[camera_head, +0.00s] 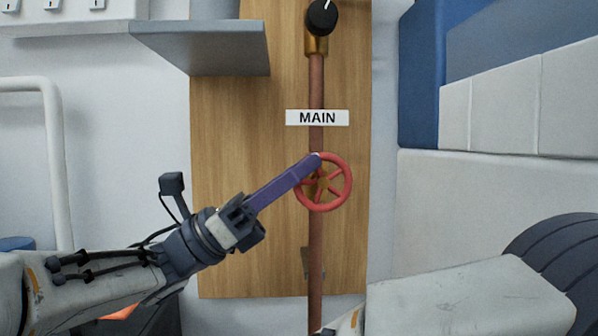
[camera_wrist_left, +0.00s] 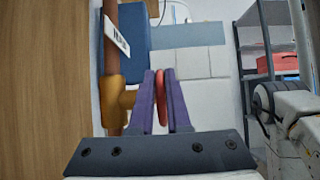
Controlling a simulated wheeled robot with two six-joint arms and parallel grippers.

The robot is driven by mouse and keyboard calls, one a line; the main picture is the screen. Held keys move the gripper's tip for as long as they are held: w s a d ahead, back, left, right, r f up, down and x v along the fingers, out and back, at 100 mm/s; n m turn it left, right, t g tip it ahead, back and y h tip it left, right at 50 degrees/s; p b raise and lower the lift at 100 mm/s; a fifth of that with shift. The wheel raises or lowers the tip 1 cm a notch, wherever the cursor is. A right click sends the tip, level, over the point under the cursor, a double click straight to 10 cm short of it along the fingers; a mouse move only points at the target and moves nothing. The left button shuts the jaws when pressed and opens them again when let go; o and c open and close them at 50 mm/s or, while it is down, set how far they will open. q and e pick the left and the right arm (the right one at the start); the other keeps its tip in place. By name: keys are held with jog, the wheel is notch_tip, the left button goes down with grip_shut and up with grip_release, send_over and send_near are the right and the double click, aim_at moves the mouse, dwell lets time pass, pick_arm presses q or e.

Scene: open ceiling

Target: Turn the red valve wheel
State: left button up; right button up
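The red valve wheel (camera_head: 346,198) is mounted on a vertical copper pipe (camera_head: 316,95) in front of a wooden panel. My left gripper (camera_head: 314,163) reaches up from the lower left, its purple fingertips at the wheel's upper left rim. In the left wrist view the wheel (camera_wrist_left: 160,95) shows edge-on as a thin red strip between the two purple fingers (camera_wrist_left: 161,77). They are close on both sides of the rim and appear shut on it. My right arm shows at the lower right, but its gripper is out of view.
A white MAIN label (camera_head: 317,118) is on the pipe above the wheel, with a black knob (camera_head: 321,18) higher up. A grey shelf (camera_head: 228,45) juts out at upper left. A white and blue bench (camera_head: 490,175) stands on the right.

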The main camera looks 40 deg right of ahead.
pick_arm(q)
jog(key=o, duration=0.4)
jog(key=shift+a, duration=0.1)
jog(key=shift+w+a+f+t, duration=0.2)
jog(key=shift+w+a+t, duration=0.05)
jog(key=shift+t, duration=0.05)
jog(key=p+v, duration=0.2)
jog(key=v, duration=0.4)
jog(key=shift+w+a+f, duration=0.1)
jog(key=shift+a+f, duration=0.1)
jog(key=shift+f, duration=0.1)
